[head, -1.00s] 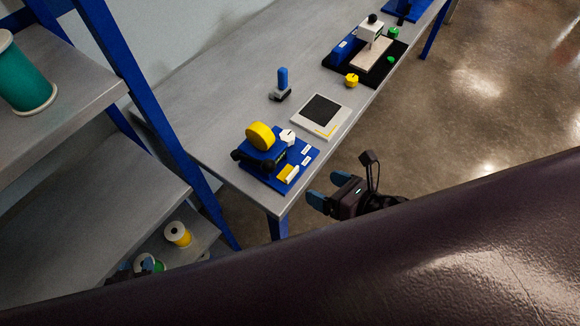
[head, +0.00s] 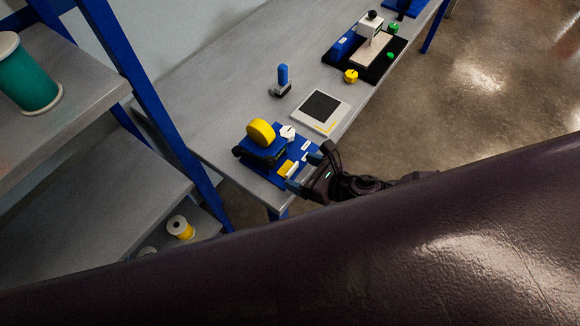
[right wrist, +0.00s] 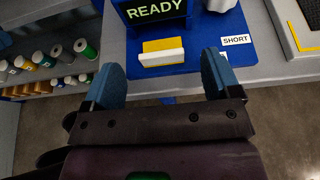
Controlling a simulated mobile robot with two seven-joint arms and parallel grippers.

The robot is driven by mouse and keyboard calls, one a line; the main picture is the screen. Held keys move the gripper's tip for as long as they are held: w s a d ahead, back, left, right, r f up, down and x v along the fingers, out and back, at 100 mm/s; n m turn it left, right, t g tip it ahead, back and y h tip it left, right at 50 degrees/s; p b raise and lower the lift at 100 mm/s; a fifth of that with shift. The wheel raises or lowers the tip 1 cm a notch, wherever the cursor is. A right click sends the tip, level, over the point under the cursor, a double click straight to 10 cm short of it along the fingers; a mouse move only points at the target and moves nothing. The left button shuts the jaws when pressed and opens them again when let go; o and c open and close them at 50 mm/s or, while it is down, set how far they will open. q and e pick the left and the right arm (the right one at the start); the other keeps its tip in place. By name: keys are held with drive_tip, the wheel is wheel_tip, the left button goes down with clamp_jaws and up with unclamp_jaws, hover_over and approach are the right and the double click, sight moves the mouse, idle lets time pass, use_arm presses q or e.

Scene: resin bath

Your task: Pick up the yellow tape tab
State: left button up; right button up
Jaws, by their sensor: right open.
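The yellow tape tab (head: 286,168) is on the blue base plate (head: 256,172) at the near end of the grey bench. In the right wrist view the tab (right wrist: 161,45) is a yellow strip with a white block along its front edge, close beyond my fingers. My right gripper (head: 304,172) is open and empty at the bench's near edge, to the right of the tab. In the right wrist view its two blue fingers (right wrist: 163,72) stand wide apart, with the tab ahead between their lines and not touched. My left gripper is not in view.
On the same base stand a yellow roll (head: 260,132), a white knob (head: 288,132) and a dark READY display (right wrist: 155,10). A white-framed dark pad (head: 322,108) lies behind it. A shelf with spools (head: 180,228) stands left. A large dark surface blocks the bottom of the head view.

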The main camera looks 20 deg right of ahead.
sight(288, 169)
drive_tip(key=shift+x, duration=1.3)
drive_tip(key=shift+c, duration=0.3)
drive_tip(key=c, duration=0.9)
drive_tip(key=shift+c, duration=0.2)
